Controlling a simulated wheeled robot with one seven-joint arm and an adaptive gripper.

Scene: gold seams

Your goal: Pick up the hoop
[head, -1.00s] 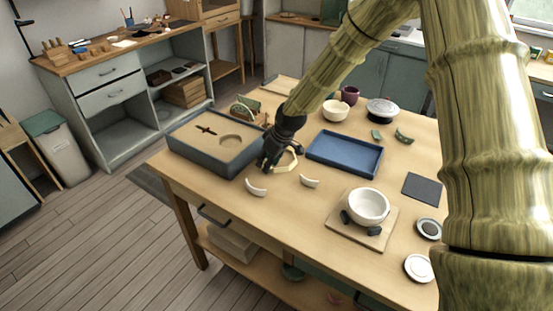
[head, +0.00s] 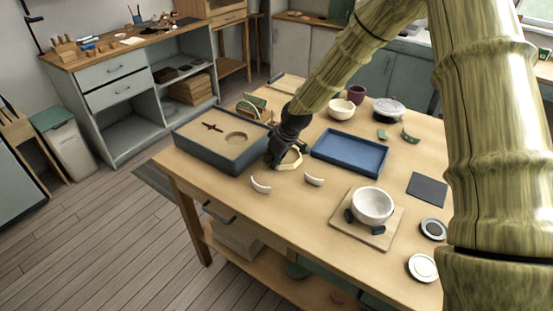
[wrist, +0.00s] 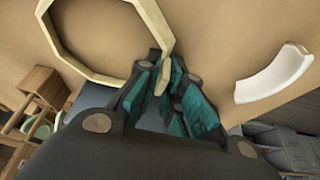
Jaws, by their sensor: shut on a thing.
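The hoop is a pale cream, many-sided ring. In the head view the hoop (head: 291,160) is at my gripper (head: 274,160), between the grey box and the blue tray. In the wrist view the hoop (wrist: 78,72) fills the upper left, and its near side passes between the teal-padded fingertips of my gripper (wrist: 163,75). My gripper is shut on that side of the hoop. The hoop is low over the wooden table; whether it touches the tabletop I cannot tell.
A grey box (head: 236,161) with cut-outs stands left of the gripper. A blue tray (head: 350,165) lies to the right. Two white curved shards (head: 261,186) (head: 314,180) lie in front; one shows in the wrist view (wrist: 276,76). A white bowl (head: 372,205) stands on a board front right.

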